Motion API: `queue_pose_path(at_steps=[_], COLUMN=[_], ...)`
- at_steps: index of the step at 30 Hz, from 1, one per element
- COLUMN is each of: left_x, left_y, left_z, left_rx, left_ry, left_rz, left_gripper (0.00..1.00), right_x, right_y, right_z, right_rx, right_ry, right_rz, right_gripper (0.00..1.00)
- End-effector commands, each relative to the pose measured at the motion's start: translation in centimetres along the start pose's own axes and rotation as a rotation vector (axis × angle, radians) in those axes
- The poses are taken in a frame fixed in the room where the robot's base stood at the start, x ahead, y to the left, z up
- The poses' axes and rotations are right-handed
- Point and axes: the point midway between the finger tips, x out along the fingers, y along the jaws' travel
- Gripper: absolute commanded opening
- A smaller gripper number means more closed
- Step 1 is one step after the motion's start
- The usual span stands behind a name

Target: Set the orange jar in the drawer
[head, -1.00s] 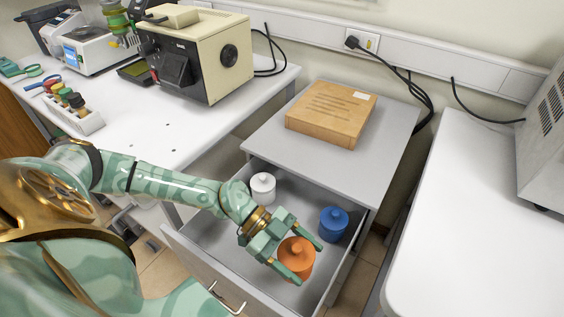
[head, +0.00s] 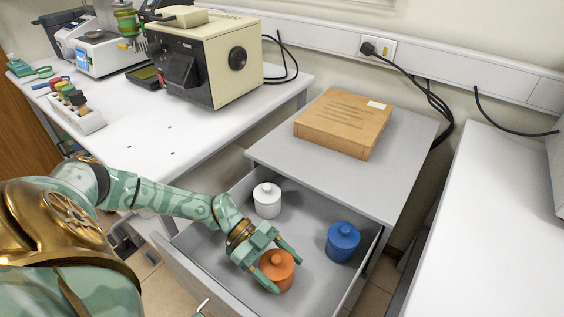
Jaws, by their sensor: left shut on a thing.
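My left gripper (head: 282,268) reaches in from the left and is shut on the orange jar, one finger on each side. The jar is upright. I cannot tell whether its base touches the drawer floor. My right gripper is not in view.
A white jar (head: 267,202) stands at the drawer's back left and a blue jar (head: 342,243) at its right. A wooden box (head: 345,123) sits on the cabinet top (head: 276,144) above. A bench with a cream device (head: 203,62) is behind left.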

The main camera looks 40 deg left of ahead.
Motion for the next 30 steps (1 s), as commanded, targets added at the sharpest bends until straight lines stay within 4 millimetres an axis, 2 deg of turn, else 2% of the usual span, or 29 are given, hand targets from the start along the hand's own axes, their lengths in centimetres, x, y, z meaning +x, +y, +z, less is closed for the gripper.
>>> queue_pose_path(at_steps=[7,8,9,10,17,20,30], left_x=[0.2,0.2,0.1,0.1,0.1,-0.1,-6.1], left_y=[0.0,0.0,0.0,0.0,0.0,0.0,0.0], left_z=[0.4,0.3,0.3,0.3,0.3,-0.3,-0.1], left_rx=[-0.001,0.000,0.000,0.000,0.000,0.002,-0.001], left_ry=[0.000,0.000,0.000,0.000,0.000,0.000,-0.002], left_rz=[0.000,0.000,0.000,0.000,0.000,-0.001,-0.002], left_gripper=[0.46,0.78,0.89,0.91,0.91,0.91,0.91], right_x=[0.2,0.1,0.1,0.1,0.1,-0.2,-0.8], right_y=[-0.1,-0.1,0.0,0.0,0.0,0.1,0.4], right_z=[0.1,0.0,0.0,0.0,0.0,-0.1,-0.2], right_rx=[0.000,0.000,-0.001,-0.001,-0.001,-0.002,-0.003], right_ry=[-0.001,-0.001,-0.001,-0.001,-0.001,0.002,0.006], right_rz=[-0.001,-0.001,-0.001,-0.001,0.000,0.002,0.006], right_gripper=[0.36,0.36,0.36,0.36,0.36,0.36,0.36])
